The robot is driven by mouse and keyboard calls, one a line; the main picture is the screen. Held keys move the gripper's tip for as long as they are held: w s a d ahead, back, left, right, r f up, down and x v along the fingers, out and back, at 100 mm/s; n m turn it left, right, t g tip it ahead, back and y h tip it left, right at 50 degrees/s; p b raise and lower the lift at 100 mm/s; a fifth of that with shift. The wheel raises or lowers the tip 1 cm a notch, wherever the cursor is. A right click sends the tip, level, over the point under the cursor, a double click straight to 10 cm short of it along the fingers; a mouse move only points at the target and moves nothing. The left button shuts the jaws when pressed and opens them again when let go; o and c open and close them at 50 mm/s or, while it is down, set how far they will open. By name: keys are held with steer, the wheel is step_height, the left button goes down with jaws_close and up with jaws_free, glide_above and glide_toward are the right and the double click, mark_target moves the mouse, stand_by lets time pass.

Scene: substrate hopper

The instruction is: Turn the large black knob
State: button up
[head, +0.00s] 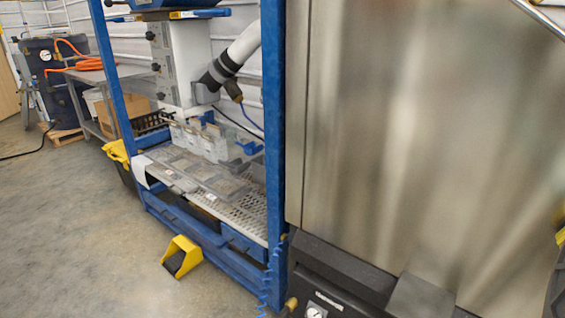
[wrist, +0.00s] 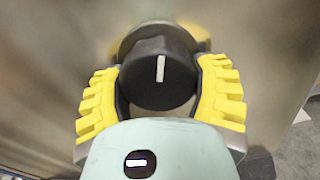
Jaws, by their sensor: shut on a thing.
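The large black knob (wrist: 158,82) shows in the wrist view, round with a white mark standing nearly upright on its face. My gripper (wrist: 159,88) has yellow ribbed fingers, one on each side of the knob, and is shut on it.
A large steel panel (head: 420,130) fills the right of the head view, with a black unit and gauge (head: 316,312) below it. A blue frame (head: 274,120) stands left of it.

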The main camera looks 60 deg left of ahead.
steer(key=m, duration=0.5)
steer(key=shift+a+r, duration=0.1)
steer(key=shift+a, duration=0.1)
steer(key=m+p, duration=0.1)
steer(key=m, duration=0.2)
steer(key=m+p, duration=0.1)
steer(key=m, duration=0.1)
steer(key=shift+a+r+m, duration=0.1)
steer(key=shift+r+m, duration=0.1)
steer(key=shift+m, duration=0.2)
steer(key=m+p, duration=0.2)
steer(key=m, duration=0.4)
steer(key=shift+r+p, duration=0.2)
steer(key=shift+p, duration=0.2)
steer(key=shift+m+p, duration=0.8)
steer(key=shift+m, duration=0.8)
steer(key=shift+s, duration=0.1)
steer(key=shift+f, duration=0.1)
steer(key=o, duration=1.2)
